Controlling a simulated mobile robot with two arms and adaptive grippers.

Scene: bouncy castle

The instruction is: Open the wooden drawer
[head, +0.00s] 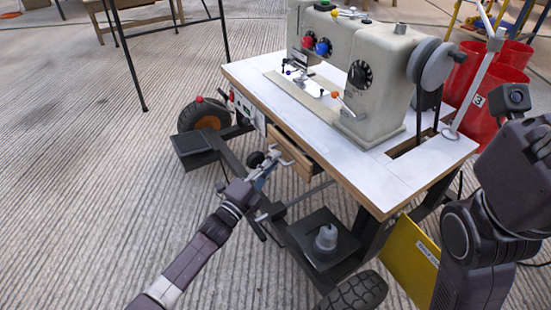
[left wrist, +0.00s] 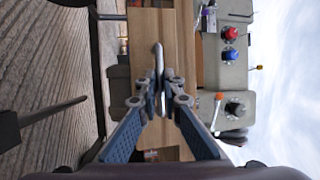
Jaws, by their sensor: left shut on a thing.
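The wooden drawer (head: 303,168) sits under the front edge of the white-topped sewing machine table (head: 330,150). Its light-brown wood also fills the middle of the left wrist view (left wrist: 145,28). A grey metal handle (left wrist: 158,55) is on its front. My left gripper (head: 277,160) is at the drawer front, with its fingers closed on the handle; in the left wrist view the fingertips (left wrist: 160,98) meet around it. The fingers hide part of the handle. My right arm is folded at the right edge of the head view; its fingers do not show.
A grey sewing machine (head: 380,75) stands on the table. Below are a wheel (head: 203,116), a dark pedal plate (head: 322,240) and a tyre (head: 357,291). A yellow panel (head: 410,258) and red bins (head: 505,70) are at the right.

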